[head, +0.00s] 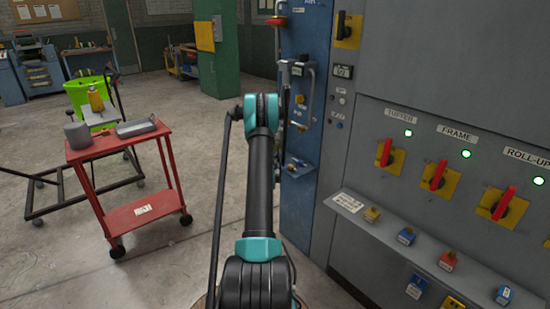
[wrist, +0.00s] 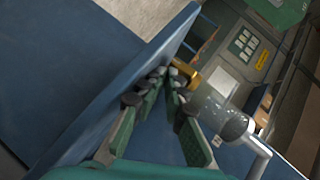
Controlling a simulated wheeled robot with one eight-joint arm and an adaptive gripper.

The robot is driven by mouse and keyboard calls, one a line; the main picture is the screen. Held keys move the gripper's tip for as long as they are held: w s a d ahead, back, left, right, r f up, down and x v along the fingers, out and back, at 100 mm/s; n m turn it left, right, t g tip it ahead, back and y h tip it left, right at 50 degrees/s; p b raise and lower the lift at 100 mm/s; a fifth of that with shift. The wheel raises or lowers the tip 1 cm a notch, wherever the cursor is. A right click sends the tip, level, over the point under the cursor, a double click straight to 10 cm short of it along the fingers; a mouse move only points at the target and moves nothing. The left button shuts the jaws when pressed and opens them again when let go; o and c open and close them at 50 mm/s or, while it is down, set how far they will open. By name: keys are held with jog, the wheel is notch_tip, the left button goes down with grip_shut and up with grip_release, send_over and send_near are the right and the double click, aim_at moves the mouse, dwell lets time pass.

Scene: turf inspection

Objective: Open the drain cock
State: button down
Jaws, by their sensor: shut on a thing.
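In the wrist view my gripper (wrist: 165,80) has its two green fingers with dark pads drawn together at the tips. They are shut on a small brass part, the drain cock (wrist: 186,73), close to the blue panel (wrist: 75,125). The fingertips cover part of it, so its handle angle cannot be told. A clear bowl (wrist: 213,108) with a grey end and a metal pipe lies just right of the fingers. In the head view my arm hides the gripper and the cock; the blue air panel (head: 299,190) stands beyond the arm.
A grey cabinet (head: 440,80) with red switches and a ledge of padlocks stands close on the right. A red cart (head: 115,145) with a bottle and tray stands left. A green post (head: 222,70) rises behind my arm. Floor between cart and arm is clear.

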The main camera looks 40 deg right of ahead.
jog(key=shift+w+a, duration=0.2)
jog(key=shift+w, duration=0.1)
dwell(0.4)
jog(key=shift+r, duration=0.6)
jog(key=v, duration=1.2)
